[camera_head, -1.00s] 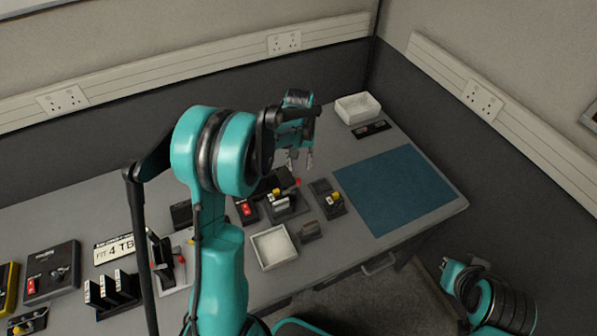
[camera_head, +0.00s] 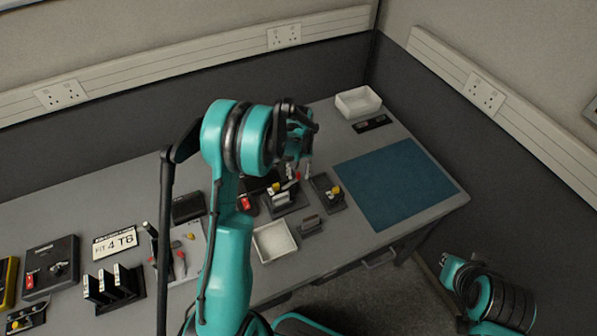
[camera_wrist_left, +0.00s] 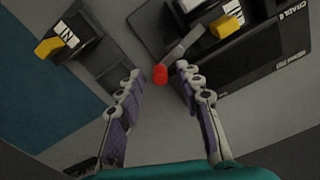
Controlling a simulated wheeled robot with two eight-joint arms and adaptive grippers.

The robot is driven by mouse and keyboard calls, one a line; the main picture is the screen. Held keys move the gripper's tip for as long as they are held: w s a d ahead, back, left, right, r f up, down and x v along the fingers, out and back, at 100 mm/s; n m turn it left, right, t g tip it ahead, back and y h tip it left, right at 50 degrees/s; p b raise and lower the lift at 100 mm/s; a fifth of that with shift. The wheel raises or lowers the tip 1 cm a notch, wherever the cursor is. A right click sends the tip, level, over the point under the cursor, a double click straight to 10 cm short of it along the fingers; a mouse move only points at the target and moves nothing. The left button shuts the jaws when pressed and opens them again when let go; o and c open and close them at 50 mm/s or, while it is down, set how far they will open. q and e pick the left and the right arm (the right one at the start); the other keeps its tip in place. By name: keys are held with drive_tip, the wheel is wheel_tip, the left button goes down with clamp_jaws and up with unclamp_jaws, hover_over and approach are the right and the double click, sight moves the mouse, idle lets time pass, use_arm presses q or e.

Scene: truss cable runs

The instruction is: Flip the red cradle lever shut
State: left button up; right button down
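The cradle lever is a grey arm with a red knob (camera_wrist_left: 160,74) in the left wrist view. It slants out from a dark cradle (camera_wrist_left: 150,22) that holds a piece with a yellow tab (camera_wrist_left: 226,26). In the head view the red knob (camera_head: 297,176) shows beside the cradle (camera_head: 287,203). My left gripper (camera_wrist_left: 158,79) is open, its fingers apart on either side of the red knob, which lies near the fingertips. I cannot tell whether a finger touches it. The left gripper (camera_head: 299,170) is partly hidden by its wrist in the head view.
A second cradle with a yellow tab (camera_head: 336,190) stands to the right, near the blue mat (camera_head: 395,190). A white tray (camera_head: 274,242) lies in front and a white bin (camera_head: 358,102) at the back. Several devices crowd the bench's left side.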

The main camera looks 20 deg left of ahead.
use_arm(q)
clamp_jaws()
drive_tip(key=shift+s+d+m+b, duration=0.15)
drive_tip(key=shift+m+b, duration=0.25)
drive_tip(key=shift+m, duration=0.2)
drive_tip(key=shift+s+d+m, duration=0.1)
drive_tip(key=shift+d+m, duration=0.1)
drive_tip(key=shift+m, duration=0.6)
unclamp_jaws()
